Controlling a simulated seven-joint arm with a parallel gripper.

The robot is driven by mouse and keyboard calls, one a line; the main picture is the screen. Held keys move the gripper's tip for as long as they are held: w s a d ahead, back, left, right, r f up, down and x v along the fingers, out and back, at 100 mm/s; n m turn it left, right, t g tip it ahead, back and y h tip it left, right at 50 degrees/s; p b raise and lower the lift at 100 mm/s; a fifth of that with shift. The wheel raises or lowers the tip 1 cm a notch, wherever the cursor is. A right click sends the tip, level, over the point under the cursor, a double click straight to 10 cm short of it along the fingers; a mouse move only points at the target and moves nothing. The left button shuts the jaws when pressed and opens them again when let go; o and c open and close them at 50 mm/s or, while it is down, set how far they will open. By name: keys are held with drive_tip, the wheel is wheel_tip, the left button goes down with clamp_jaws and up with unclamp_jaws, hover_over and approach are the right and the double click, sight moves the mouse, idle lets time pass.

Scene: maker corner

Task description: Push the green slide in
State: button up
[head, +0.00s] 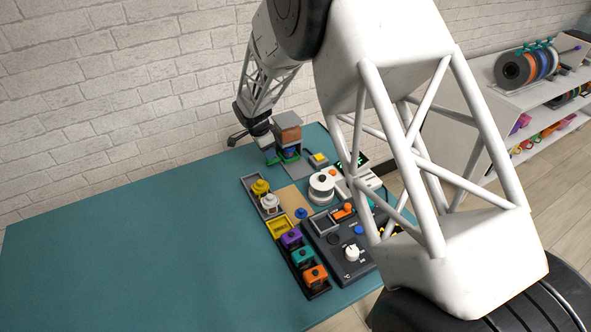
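A small machine stands at the far edge of the teal table, with a grey and brown block (287,127) on top. Below the block is a green part (289,156), probably the green slide, with something blue in it. It is small here, and I cannot tell how far it is in. My gripper (269,153) is at the left side of this machine, close to the green part. I cannot tell whether they touch. The fingers are too small and partly hidden to show whether they are open or shut.
A dark control box (345,262) with knobs stands nearer on the table (130,255). Trays of coloured knobs line its left side. A white spool (322,187) and a device with a display (350,163) lie right of the machine. The table's left half is clear.

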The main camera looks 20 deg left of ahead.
drive_tip(key=shift+r, duration=1.45)
drive_tip(key=shift+r, duration=0.1)
